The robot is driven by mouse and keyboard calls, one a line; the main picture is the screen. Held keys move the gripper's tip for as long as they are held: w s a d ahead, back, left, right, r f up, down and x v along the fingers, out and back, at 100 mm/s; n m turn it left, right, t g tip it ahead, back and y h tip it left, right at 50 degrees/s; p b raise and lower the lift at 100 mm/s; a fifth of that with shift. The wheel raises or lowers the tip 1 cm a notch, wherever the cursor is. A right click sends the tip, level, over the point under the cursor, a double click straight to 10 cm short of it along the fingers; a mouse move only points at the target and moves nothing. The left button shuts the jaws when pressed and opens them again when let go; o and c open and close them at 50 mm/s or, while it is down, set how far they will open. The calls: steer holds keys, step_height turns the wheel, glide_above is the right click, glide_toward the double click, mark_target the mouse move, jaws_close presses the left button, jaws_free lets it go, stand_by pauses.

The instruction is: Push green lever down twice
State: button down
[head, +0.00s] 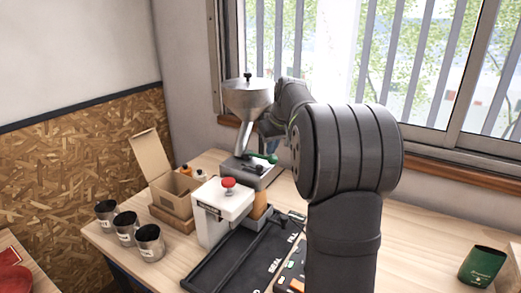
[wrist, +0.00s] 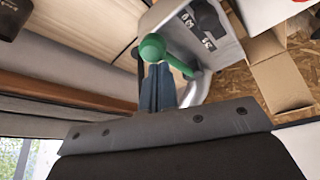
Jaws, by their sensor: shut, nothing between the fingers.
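The green lever (head: 271,158) sticks out from the grey base of a machine with a metal hopper (head: 248,95), in the head view. In the wrist view, the lever's round green knob (wrist: 152,47) and its short green arm show close up, beside the grey machine housing (wrist: 215,45). My gripper (wrist: 155,72) is shut and empty, with its fingertips right by the knob. I cannot tell whether they touch it. In the head view my arm hides most of the gripper.
A white device with a red button (head: 228,183) stands in front of the machine. An open cardboard box (head: 172,190) is left of it, near several dark cups (head: 126,222). A black tray (head: 232,268) lies in front.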

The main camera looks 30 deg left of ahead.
steer(key=shift+r, duration=3.05)
steer(key=shift+f, duration=0.1)
steer(key=shift+f, duration=1.15)
steer(key=c, duration=2.2)
jaws_free()
